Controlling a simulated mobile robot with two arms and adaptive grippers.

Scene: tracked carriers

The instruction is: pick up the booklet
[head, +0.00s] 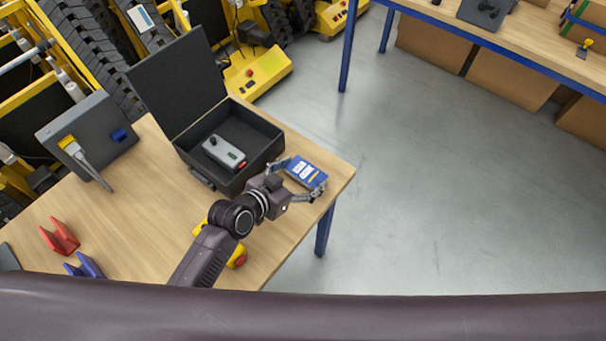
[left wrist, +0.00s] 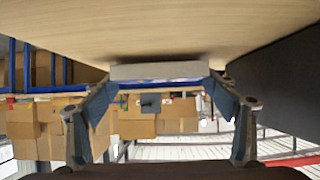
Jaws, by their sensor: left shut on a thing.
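The booklet (head: 308,172) is blue with white lettering and lies at or just above the right end of the wooden table, beside the black case. My left gripper (head: 299,179) has a finger at each side of the booklet and is shut on it. In the left wrist view the booklet's pale edge (left wrist: 160,72) spans between the two fingertips (left wrist: 162,84), close against the tabletop. I cannot tell whether it still touches the table. My right gripper is not in view.
The open black case (head: 262,166) holds a grey device (head: 224,152). A yellow object (head: 238,260) is partly hidden behind my left arm. A red holder (head: 60,238), a blue holder (head: 85,266) and a grey box (head: 88,140) stand left on the table (head: 135,215). Open floor lies right.

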